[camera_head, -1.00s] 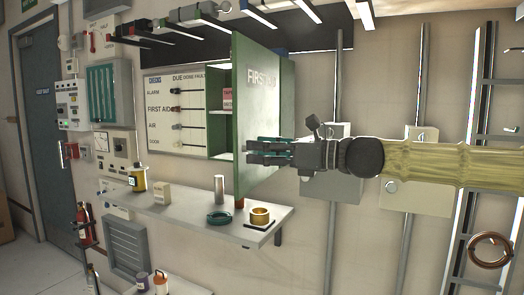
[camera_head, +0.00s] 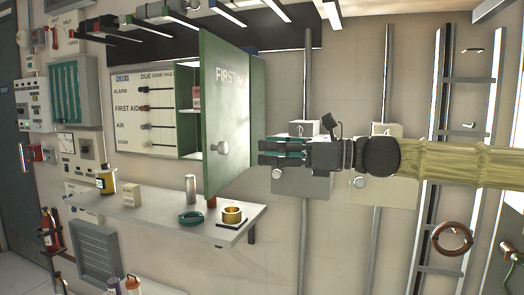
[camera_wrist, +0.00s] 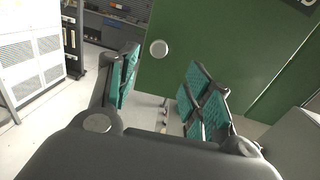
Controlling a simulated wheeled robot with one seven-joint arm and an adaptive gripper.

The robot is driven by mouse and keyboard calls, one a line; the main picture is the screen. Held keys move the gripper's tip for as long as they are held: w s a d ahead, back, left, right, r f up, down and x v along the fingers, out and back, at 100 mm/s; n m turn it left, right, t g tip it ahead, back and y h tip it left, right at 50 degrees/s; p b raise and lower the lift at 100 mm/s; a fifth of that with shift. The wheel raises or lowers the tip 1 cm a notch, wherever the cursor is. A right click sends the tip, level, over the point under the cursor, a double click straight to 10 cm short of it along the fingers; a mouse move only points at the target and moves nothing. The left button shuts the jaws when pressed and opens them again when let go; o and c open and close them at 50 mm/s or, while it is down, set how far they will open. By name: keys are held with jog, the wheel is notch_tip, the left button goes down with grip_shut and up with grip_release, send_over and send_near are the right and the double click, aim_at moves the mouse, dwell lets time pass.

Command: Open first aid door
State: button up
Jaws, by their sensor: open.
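The green first aid door (camera_head: 228,105) stands swung out from the green first aid cabinet (camera_head: 190,110), whose inside and shelf show to its left. The door has a round pale knob (camera_head: 219,148) on its face. My gripper (camera_head: 262,152) is to the right of the door, its fingers pointing left, apart from the knob. In the wrist view the door (camera_wrist: 225,45) fills the upper right, and the knob (camera_wrist: 159,48) shows beyond the open, empty fingers (camera_wrist: 160,95) with teal pads.
Grey wall boxes (camera_head: 300,178) with conduits are behind my arm. A ladder rack (camera_head: 460,130) stands at the right.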

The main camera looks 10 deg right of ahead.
jog(key=shift+v, duration=1.1)
jog(key=w+a+f+n+h, duration=0.1)
jog(key=w+a+f+h, duration=0.1)
jog(key=f, duration=0.5)
jog(key=w+a+f+h, duration=0.1)
jog(key=w+a+f, duration=0.1)
jog(key=f, duration=0.5)
jog(key=s+a+f+n+g+h+p, duration=0.1)
jog(key=s+f+n+g+h+p, duration=0.15)
jog(key=f, duration=1.45)
jog(key=s+a+f+n+g+h+p, duration=0.1)
jog(key=s+f+n+h, duration=0.25)
jog(key=f, duration=1.35)
jog(key=s+d+f+n+g+h+p, duration=0.1)
jog(key=s+d+f+n+h, duration=0.15)
jog(key=s+f, duration=0.5)
jog(key=s+d+f+n+g+h, duration=0.1)
jog(key=s+d+f+n+g, duration=0.15)
jog(key=s+f, duration=0.5)
jog(key=s+d+f+n+h+p, duration=0.1)
jog(key=s+d+f+n, duration=0.2)
jog(key=s, duration=0.6)
jog(key=s+d+f+n+g+h+p, duration=0.1)
jog(key=s+d+f+n+h, duration=0.1)
jog(key=s+f+n, duration=0.6)
jog(key=shift+s+d+f, duration=0.25)
jog(key=shift+s+d, duration=0.15)
jog(key=shift+s, duration=0.7)
